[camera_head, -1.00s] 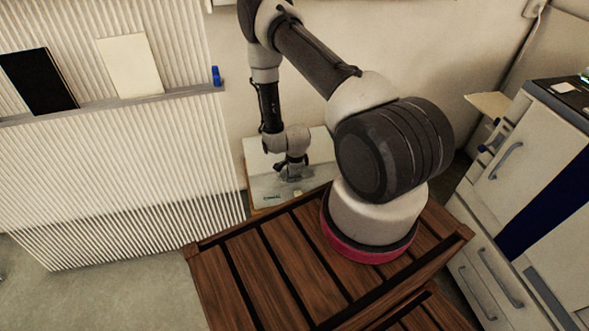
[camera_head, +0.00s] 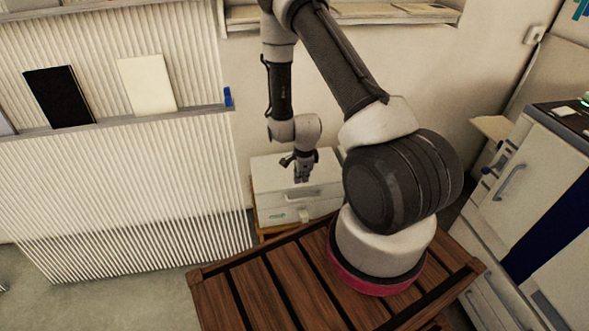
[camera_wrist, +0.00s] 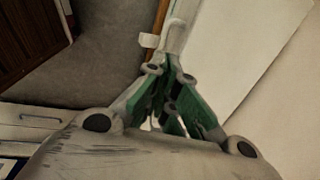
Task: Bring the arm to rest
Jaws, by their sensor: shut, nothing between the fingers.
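My gripper (camera_head: 302,174) hangs at the end of my arm, pointing down, in front of the white drawer box against the back wall. In the wrist view my gripper (camera_wrist: 172,72) shows its green-sided fingers drawn together at the tips. It is shut and nothing shows between the fingers. My arm is folded, with the elbow high and the forearm hanging down.
The white box (camera_head: 300,203) stands on a low wooden stand behind my slatted base. A ribbed white panel with a ledge (camera_head: 150,120) holds a black book (camera_head: 58,97) and a white book (camera_head: 147,83) at left. White cabinets (camera_head: 530,165) stand at right.

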